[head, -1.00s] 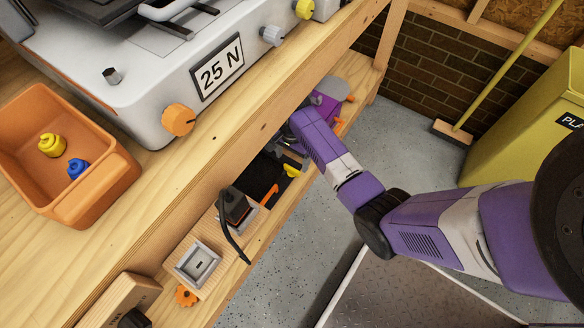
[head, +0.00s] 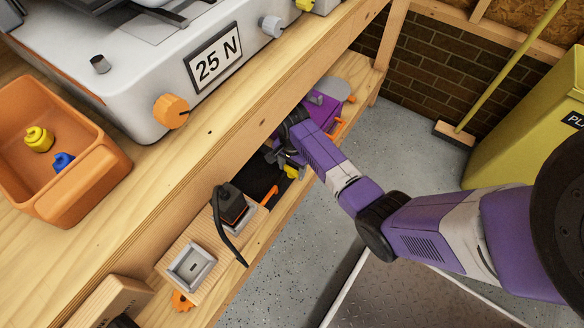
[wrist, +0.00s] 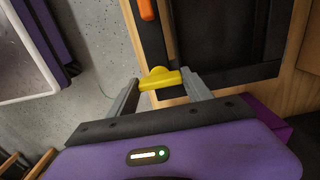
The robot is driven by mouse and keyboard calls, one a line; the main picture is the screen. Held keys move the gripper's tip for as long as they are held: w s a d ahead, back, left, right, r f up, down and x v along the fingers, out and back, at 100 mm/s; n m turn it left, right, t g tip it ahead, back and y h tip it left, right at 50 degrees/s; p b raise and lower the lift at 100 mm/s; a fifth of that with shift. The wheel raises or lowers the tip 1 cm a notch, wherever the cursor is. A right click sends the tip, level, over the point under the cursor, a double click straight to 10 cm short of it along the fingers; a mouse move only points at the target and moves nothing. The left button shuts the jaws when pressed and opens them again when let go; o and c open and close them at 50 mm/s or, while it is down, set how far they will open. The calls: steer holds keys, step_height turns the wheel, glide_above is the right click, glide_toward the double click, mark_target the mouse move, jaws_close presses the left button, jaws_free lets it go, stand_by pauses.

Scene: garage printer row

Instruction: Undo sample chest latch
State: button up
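The yellow latch (wrist: 160,79) sits at the near edge of the dark chest (wrist: 226,35) in the wrist view. My gripper (wrist: 161,86) has its two grey fingers apart, one on each side of the latch. The fingertips are very close to the latch ends; I cannot tell whether they touch. In the head view the yellow latch (head: 291,171) shows at the front of the dark chest (head: 262,178) on the lower shelf. My gripper (head: 287,156) is right beside it there, partly hidden by my arm.
An orange handle (head: 270,196) lies along the chest's front edge. A black lever-like part (head: 230,208) and a grey square socket (head: 190,265) stand nearby on the shelf. A purple box (head: 322,108) is behind my gripper. The workbench edge (head: 235,135) overhangs.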

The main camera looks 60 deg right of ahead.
steer(key=shift+c, duration=1.4)
steer(key=shift+r+n+p, duration=0.1)
steer(key=shift+n+p, duration=0.2)
steer(key=shift+p, duration=0.1)
steer(key=n+p, duration=0.2)
steer(key=shift+r+n+p, duration=0.15)
steer(key=shift+n+p, duration=0.2)
steer(key=shift+n, duration=0.05)
steer(key=n+p, duration=0.2)
steer(key=n, duration=0.2)
steer(key=shift+p, duration=0.35)
steer(key=n+p, duration=0.2)
steer(key=n, duration=0.3)
steer(key=shift+n, duration=0.4)
steer(key=shift+f+n+p, duration=0.2)
steer(key=shift+n+p, duration=0.25)
steer(key=shift+n, duration=1.85)
